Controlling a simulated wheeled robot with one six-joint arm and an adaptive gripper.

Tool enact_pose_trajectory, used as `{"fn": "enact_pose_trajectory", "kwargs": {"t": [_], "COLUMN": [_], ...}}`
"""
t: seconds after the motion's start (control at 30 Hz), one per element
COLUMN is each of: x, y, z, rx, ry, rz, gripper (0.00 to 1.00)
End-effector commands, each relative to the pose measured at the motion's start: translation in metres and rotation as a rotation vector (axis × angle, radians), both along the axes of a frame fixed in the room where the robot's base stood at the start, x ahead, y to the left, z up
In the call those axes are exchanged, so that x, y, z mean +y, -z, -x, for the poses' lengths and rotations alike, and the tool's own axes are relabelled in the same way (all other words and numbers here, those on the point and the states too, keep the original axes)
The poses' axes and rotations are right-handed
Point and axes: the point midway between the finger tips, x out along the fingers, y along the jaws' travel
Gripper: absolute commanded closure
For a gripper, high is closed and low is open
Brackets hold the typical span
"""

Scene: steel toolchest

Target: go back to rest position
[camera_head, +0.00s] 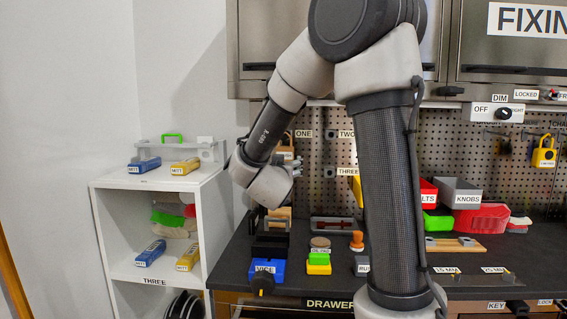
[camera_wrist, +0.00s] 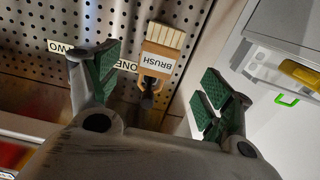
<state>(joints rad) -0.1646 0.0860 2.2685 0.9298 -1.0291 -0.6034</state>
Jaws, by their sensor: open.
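My gripper (camera_wrist: 155,85) is open in the wrist view, its green-padded fingers spread apart with nothing between them touching. A brush (camera_wrist: 160,55) with a wooden head and a BRUSH label hangs on the pegboard beyond the fingers, apart from them as far as I can see. In the head view my arm bends down to the left, and the gripper end is mostly hidden behind my wrist, near the pegboard above the dark worktop (camera_head: 330,268).
A blue vise (camera_head: 265,270) stands on the worktop below my wrist. A white shelf (camera_head: 150,185) with blue and yellow boxes is at left. Steel cabinets (camera_head: 270,40) hang above.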

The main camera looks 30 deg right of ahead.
Motion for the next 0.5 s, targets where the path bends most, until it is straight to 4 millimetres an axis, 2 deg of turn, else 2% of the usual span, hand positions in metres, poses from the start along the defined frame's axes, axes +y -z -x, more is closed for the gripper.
{"fn": "enact_pose_trajectory", "kwargs": {"t": [0.2, 0.43, 0.5], "x": [0.016, 0.018, 0.025], "y": [0.0, 0.0, 0.01], "z": [0.023, 0.027, 0.023], "rx": [-0.001, -0.007, 0.012], "ry": [-0.002, -0.001, -0.033], "rz": [0.0, -0.012, -0.061], "gripper": [0.2, 0.2, 0.2]}}
